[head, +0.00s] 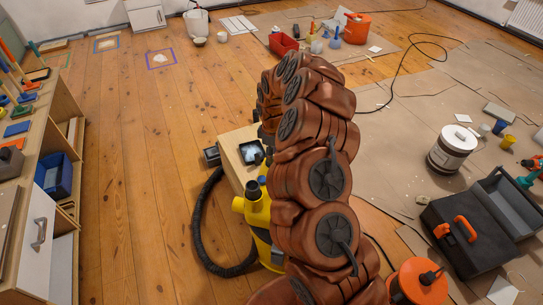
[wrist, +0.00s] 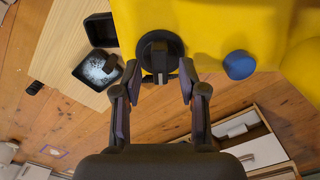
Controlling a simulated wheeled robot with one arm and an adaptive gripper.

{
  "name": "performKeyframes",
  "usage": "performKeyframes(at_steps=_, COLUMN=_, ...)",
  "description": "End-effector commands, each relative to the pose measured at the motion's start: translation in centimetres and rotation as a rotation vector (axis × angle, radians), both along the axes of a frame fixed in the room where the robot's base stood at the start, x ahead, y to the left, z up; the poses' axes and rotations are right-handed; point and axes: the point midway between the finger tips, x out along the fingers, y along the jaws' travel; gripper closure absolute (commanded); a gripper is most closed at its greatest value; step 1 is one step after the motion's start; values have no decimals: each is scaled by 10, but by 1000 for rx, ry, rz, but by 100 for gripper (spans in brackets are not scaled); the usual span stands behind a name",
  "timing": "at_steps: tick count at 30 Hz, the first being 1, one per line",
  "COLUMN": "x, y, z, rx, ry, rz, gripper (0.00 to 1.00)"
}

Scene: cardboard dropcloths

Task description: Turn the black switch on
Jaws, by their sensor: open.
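The black switch (wrist: 159,52) is a round black knob with a raised bar, set on the face of a yellow machine (wrist: 215,30). In the wrist view, the bar points down the picture, toward my gripper (wrist: 158,78). My gripper is open, with one finger on each side of the bar and nothing held. I cannot tell whether either finger touches the knob. In the head view, the yellow machine (head: 256,212) stands on the floor, partly behind my arm. My gripper is hidden there, and I cannot make out the switch.
A blue knob (wrist: 239,65) sticks out to the right of the switch. A small wooden table (head: 234,167) bears an open black case (head: 252,152) beside the machine. A black hose (head: 202,225) curls on the floor.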

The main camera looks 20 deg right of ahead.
Motion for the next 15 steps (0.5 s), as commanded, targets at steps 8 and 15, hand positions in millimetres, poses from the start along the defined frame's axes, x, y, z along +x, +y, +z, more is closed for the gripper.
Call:
performKeyframes(at_steps=8, x=0, y=0, z=-9, rx=-1, ry=-1, rz=1, gripper=58)
performKeyframes(at_steps=15, x=0, y=0, z=-9, rx=-1, ry=-1, rz=1, gripper=74)
